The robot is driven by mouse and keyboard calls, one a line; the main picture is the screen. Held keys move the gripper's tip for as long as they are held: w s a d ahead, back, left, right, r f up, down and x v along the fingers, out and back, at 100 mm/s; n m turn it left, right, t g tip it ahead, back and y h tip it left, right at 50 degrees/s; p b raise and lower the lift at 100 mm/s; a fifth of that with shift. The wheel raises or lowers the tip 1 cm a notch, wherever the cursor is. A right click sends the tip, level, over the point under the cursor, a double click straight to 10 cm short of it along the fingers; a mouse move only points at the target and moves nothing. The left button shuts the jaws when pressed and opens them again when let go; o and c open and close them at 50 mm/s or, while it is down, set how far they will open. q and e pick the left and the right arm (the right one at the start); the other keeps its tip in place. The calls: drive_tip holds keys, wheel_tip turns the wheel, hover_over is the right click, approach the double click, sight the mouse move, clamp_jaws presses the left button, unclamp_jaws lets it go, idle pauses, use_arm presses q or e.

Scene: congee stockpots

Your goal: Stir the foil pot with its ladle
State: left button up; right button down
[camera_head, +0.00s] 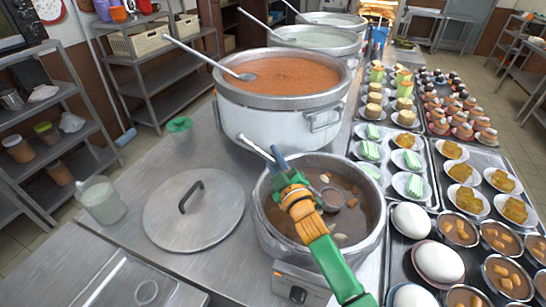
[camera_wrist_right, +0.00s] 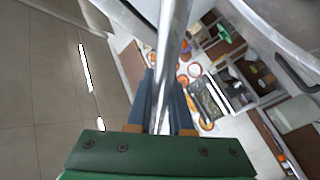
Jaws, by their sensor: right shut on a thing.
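The front pot (camera_head: 374,240) is a wide silver pot of brown broth with lumps, on a small burner unit. I take it for the foil pot. My right gripper (camera_head: 280,163) is over the pot's back left part, shut on the steel ladle handle (camera_head: 254,147). The handle's end sticks out past the fingers to the upper left. A round ladle bowl (camera_head: 332,199) shows in the broth; my gripper hides the shaft between. In the right wrist view the handle (camera_wrist_right: 172,45) runs between the two blue-grey fingers (camera_wrist_right: 163,108). My left gripper is out of view.
A large pot of orange congee (camera_head: 282,105) with its own ladle (camera_head: 215,62) stands just behind. A lid (camera_head: 194,211) lies left, near a glass jug (camera_head: 101,200). Trays of bowls, eggs and plates (camera_head: 440,262) crowd the right side.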

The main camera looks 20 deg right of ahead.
wheel_tip(320, 180, up, 12)
drive_tip(key=p, duration=0.5)
drive_tip(key=shift+r, duration=0.25)
